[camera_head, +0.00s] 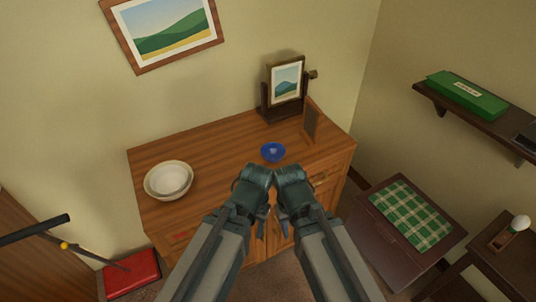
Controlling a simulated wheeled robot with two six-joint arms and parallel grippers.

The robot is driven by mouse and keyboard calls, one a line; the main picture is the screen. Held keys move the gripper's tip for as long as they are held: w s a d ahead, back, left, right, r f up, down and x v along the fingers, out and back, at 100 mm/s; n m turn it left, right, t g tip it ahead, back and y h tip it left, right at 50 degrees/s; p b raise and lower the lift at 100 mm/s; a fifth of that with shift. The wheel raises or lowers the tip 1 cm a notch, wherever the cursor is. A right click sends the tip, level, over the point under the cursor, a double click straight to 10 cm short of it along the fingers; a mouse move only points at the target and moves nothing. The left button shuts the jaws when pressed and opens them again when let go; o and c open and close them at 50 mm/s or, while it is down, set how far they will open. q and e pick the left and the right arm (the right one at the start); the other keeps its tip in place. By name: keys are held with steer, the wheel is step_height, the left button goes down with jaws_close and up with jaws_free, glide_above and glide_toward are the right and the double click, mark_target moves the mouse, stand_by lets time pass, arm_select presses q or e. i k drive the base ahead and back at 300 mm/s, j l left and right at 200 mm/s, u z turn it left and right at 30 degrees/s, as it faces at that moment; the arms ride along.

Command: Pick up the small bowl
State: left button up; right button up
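A small dark blue bowl (273,153) with a paler spot inside stands upright on the wooden cabinet top, near its middle. A larger cream bowl (168,180) stands at the left end of the same top; a second rim shows inside it, perhaps a nested bowl. My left gripper (262,218) and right gripper (281,213) are side by side at the cabinet's front, below the blue bowl in the picture and apart from it. Both look empty. Their fingers are small and dark, and I cannot tell how far they are parted.
A picture stand (283,88) and a thin upright wooden panel (311,122) stand behind and right of the blue bowl. The cabinet top (220,160) is clear between the bowls. A dark stool with a green checked cloth (410,216) is at right. A red box (132,273) lies low left.

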mark_target(272, 152)
steer(key=i+j+z, duration=0.15)
steer(key=z, duration=0.2)
steer(key=i+j+z, duration=0.15)
steer(key=j+z, duration=0.25)
steer(key=l, duration=0.1)
